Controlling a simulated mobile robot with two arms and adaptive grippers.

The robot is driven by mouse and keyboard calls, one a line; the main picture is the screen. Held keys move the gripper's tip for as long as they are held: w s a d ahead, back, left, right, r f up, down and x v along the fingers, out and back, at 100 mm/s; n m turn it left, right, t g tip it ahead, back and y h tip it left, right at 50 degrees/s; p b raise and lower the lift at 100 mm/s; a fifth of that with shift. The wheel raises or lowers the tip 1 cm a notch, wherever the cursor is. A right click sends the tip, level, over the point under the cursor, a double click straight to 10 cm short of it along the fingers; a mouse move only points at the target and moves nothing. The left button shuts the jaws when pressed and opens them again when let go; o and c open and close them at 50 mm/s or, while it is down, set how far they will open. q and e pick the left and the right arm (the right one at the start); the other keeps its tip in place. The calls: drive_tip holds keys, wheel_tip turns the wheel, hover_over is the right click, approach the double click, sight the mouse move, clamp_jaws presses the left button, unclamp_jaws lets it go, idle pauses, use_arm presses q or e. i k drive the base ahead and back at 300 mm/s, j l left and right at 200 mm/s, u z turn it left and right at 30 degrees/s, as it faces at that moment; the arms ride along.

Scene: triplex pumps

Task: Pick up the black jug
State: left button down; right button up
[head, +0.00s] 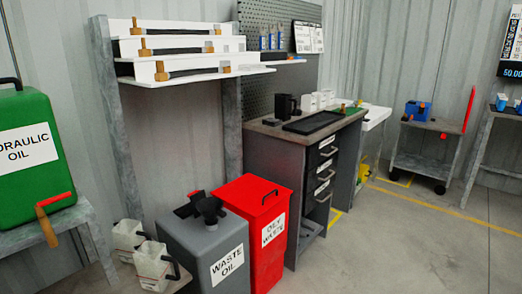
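A black jug (284,106) stands upright on the top of a grey workbench (277,133), near its back left edge. It is small and far off in the head view. A black tray (312,122) lies just to its right and front, and several white containers (318,99) stand behind it to the right. Neither of my grippers shows in the head view.
A red oily waste bin (268,231) and a grey waste oil tank (205,245) stand in front of the bench. White jugs (152,265) sit at lower left, near a green hydraulic oil tank (27,185). The floor (405,250) at right is clear.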

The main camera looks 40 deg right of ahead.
sight(283, 102)
drive_tip(key=z, duration=1.6)
